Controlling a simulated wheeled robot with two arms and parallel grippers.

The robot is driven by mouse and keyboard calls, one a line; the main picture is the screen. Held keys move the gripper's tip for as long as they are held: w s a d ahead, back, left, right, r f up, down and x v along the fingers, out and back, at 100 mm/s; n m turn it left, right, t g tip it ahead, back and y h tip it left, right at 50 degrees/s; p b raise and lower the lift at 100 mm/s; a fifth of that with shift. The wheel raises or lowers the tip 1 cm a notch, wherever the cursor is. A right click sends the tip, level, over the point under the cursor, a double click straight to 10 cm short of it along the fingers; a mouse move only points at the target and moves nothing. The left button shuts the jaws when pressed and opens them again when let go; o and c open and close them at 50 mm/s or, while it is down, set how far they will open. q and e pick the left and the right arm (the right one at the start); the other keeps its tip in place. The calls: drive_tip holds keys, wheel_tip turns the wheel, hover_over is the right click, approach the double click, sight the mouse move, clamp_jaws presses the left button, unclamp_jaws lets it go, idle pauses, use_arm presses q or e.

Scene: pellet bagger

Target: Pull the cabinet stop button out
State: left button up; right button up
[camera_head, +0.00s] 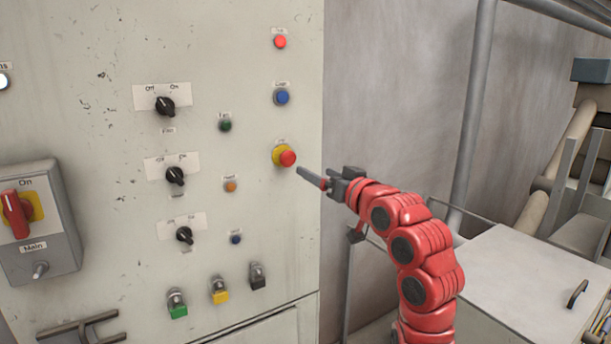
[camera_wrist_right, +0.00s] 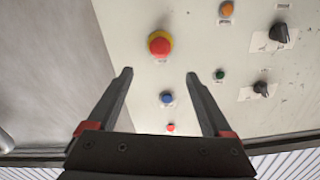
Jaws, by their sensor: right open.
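The stop button is a red mushroom head (camera_head: 288,158) on a yellow collar (camera_head: 278,153), on the right side of the pale cabinet front (camera_head: 200,60). In the right wrist view the red and yellow stop button (camera_wrist_right: 160,43) lies beyond the fingertips, roughly midway between them. My right gripper (camera_head: 310,176) is just right of and slightly below the button in the head view. My left gripper is not in view.
A blue button (camera_head: 282,97) and a red one (camera_head: 280,42) sit above the stop button. Black rotary switches (camera_head: 165,106), small green (camera_head: 226,125) and orange (camera_head: 231,185) buttons, and a red main switch (camera_head: 16,214) are further left. A pale box (camera_head: 530,280) stands at lower right.

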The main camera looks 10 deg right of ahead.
drive_tip(key=b+v, duration=0.1)
drive_tip(key=v, duration=0.4)
drive_tip(key=shift+s+d, duration=0.1)
drive_tip(key=shift+s, duration=0.2)
